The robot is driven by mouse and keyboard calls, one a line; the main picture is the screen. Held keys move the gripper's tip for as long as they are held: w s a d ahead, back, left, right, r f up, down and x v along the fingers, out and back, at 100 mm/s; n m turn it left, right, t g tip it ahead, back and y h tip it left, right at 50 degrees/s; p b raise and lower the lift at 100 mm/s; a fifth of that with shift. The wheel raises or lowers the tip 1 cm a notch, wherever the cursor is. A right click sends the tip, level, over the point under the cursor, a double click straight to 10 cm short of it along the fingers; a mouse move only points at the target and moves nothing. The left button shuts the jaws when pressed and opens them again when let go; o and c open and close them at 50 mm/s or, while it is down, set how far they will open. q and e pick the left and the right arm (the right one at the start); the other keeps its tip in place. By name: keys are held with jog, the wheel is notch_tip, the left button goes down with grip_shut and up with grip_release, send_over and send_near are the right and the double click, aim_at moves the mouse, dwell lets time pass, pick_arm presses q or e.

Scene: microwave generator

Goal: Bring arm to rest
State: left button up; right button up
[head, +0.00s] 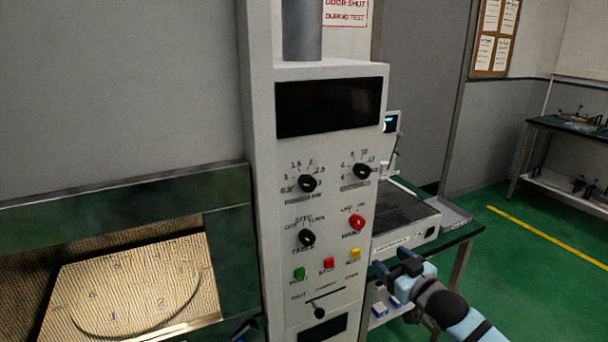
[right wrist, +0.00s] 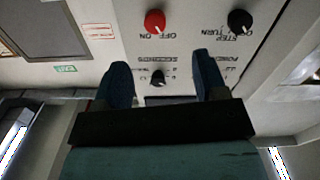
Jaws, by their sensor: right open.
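My right gripper (head: 398,266) is in front of the right side of the generator's control panel (head: 335,225), low in the head view, with its light blue arm (head: 465,318) coming in from the lower right. In the right wrist view the two dark blue fingers (right wrist: 163,78) stand apart with nothing held between them. A black knob (right wrist: 158,77) shows beyond the gap, and I see no contact with it. A small dark blue shape (head: 250,328) at the bottom edge of the head view may be part of my left gripper; its jaws cannot be made out.
The panel carries a red knob (head: 355,222), several black knobs and coloured buttons. Behind the right gripper stands a bench with a grey-topped device (head: 405,220). Green floor (head: 540,270) is clear at right.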

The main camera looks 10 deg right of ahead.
jog(key=s+a+f+m+g+h+p, duration=0.1)
jog(key=s+a+f+g+p, duration=0.1)
jog(key=s+f, duration=0.4)
jog(key=s+a+f+m+g+h+p, duration=0.1)
jog(key=s+f, duration=0.6)
jog(key=s, duration=0.9)
jog(key=s+a+f+g+p, duration=0.2)
jog(key=s+f, duration=0.5)
jog(key=s, duration=0.4)
jog(key=shift+s+a+m+g+h+p, duration=0.3)
jog(key=shift+a+m+g+h+p, duration=0.15)
jog(key=shift+a, duration=0.65)
jog(key=c, duration=0.4)
jog(key=shift+a, duration=0.15)
jog(key=shift+c, duration=0.2)
